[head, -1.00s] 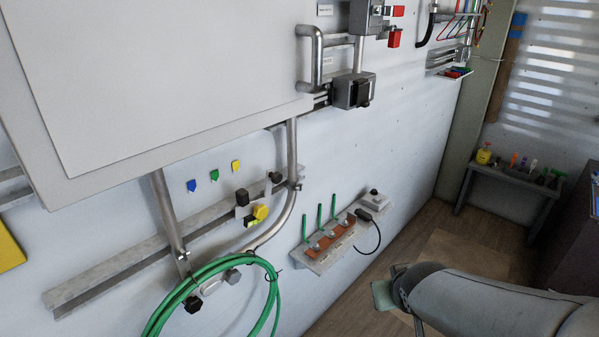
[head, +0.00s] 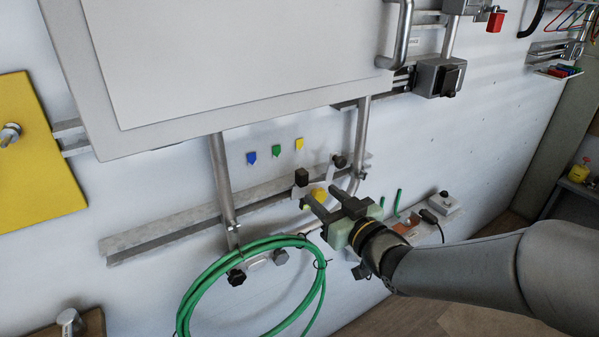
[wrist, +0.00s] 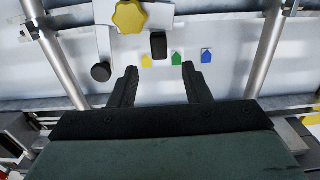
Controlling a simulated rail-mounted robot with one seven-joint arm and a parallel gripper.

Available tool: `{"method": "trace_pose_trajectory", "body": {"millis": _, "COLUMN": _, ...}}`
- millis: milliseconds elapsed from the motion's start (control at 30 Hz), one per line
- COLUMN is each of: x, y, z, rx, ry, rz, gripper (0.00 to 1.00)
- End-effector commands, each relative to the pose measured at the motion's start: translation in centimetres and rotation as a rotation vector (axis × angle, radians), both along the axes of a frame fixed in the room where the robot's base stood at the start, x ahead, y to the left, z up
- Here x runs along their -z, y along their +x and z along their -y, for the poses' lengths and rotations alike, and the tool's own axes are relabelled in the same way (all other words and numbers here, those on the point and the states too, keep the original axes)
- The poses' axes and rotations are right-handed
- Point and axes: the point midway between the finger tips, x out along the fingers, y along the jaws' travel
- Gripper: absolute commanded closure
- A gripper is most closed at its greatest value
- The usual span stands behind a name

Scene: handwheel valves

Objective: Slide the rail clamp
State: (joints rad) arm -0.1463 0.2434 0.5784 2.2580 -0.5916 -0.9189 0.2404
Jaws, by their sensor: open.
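The rail clamp (head: 301,177), with a black block handle and a yellow lobed knob (head: 320,194), sits on the right part of a grey wall rail (head: 165,233). My gripper (head: 322,198) is open and empty in front of the clamp, and its fingers partly cover it in the head view. In the wrist view the black handle (wrist: 158,45) shows beyond and between my open fingertips (wrist: 159,70), apart from them. The yellow knob (wrist: 129,16) is at the top. Blue (head: 251,158), green (head: 276,151) and yellow (head: 299,144) markers are on the wall above the rail.
A round black knob (head: 339,160) on a pale plate is close right of the clamp. Vertical pipes (head: 222,185) cross the rail, and a coiled green hose (head: 195,292) hangs below. A large white panel (head: 240,60) overhangs above.

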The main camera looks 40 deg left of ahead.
Motion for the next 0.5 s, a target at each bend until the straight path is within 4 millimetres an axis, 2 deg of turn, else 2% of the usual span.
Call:
{"method": "trace_pose_trajectory", "body": {"millis": 100, "x": 0.0, "y": 1.0, "z": -2.6, "rx": -0.003, "ry": 0.002, "rz": -0.002, "gripper": 0.56}}
{"method": "trace_pose_trajectory", "body": {"millis": 300, "x": -0.1, "y": 2.7, "z": -6.5, "rx": -0.001, "ry": 0.002, "rz": -0.001, "gripper": 0.56}}
{"method": "trace_pose_trajectory", "body": {"millis": 500, "x": -0.1, "y": 3.9, "z": -9.2, "rx": 0.001, "ry": 0.001, "rz": -0.002, "gripper": 0.56}}
